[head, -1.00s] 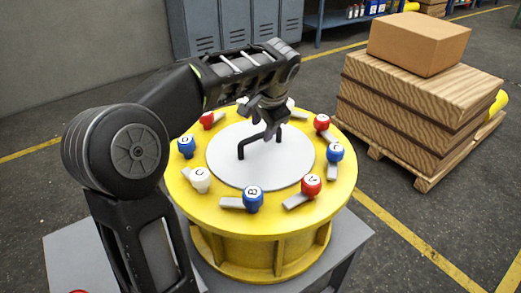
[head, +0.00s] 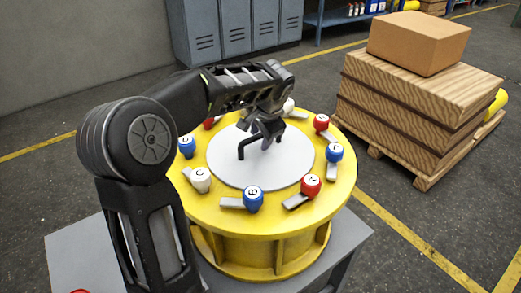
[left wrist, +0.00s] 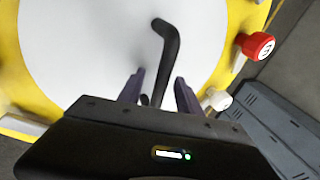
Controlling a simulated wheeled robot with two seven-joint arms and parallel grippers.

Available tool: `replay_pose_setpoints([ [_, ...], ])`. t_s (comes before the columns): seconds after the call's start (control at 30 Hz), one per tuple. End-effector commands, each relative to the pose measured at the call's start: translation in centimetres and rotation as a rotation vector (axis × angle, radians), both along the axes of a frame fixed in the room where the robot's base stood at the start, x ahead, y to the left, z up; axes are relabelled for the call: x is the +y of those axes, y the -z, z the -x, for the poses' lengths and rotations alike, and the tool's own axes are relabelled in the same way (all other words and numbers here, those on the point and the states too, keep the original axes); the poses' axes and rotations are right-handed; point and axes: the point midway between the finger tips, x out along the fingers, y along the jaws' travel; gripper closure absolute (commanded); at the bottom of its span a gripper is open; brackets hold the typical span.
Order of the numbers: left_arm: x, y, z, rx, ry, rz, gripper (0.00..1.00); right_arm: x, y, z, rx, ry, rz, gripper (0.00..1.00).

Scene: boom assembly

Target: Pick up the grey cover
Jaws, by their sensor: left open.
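The grey cover (head: 225,160) is a flat round disc on top of the yellow drum (head: 240,225). A black bar handle (head: 246,147) stands up from its middle. My left gripper (head: 266,140) is open over the handle and hides part of it in the head view. In the left wrist view, the two fingers (left wrist: 160,80) are apart. The handle (left wrist: 167,45) runs from ahead of them back into the gap between them. I cannot tell whether a finger touches it. The cover (left wrist: 85,40) fills much of that view. My right gripper is not in view.
Several red, blue and white lettered knobs on grey tabs ring the cover, such as the blue B knob (head: 253,195) and a red knob (head: 311,184). The drum stands on a grey table (head: 75,240). A pallet stack (head: 415,110) with a cardboard box (head: 418,42) stands to the right.

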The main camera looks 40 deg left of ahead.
Motion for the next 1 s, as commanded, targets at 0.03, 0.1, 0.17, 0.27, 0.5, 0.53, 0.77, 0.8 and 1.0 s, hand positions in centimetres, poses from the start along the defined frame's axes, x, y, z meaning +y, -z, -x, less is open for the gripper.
replay_pose_setpoints([
  [0.03,0.01,-0.01,0.0,0.0,0.0,0.0,0.58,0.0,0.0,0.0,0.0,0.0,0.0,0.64],
  [0.1,0.0,-0.02,0.0,0.0,0.0,0.0,0.62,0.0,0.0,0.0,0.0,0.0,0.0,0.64],
  [0.17,0.0,-0.02,0.0,0.0,0.0,0.0,0.67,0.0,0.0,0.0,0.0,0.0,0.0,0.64],
  [0.27,0.0,-0.02,0.0,0.0,0.0,0.0,0.75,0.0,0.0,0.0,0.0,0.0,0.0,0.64],
  [0.5,0.0,-0.02,0.0,0.0,0.0,0.0,0.94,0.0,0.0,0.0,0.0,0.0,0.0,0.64],
  [0.53,0.0,-0.02,0.0,0.0,0.0,0.0,0.97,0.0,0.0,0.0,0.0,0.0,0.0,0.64],
  [0.77,0.0,-0.02,0.0,0.0,0.0,0.0,1.0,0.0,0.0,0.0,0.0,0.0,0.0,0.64],
  [0.8,0.0,-0.02,0.0,0.0,0.0,0.0,1.0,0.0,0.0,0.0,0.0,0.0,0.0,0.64],
  [1.0,0.01,-0.01,0.0,0.0,0.001,0.0,1.0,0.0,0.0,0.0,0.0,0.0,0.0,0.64],
])
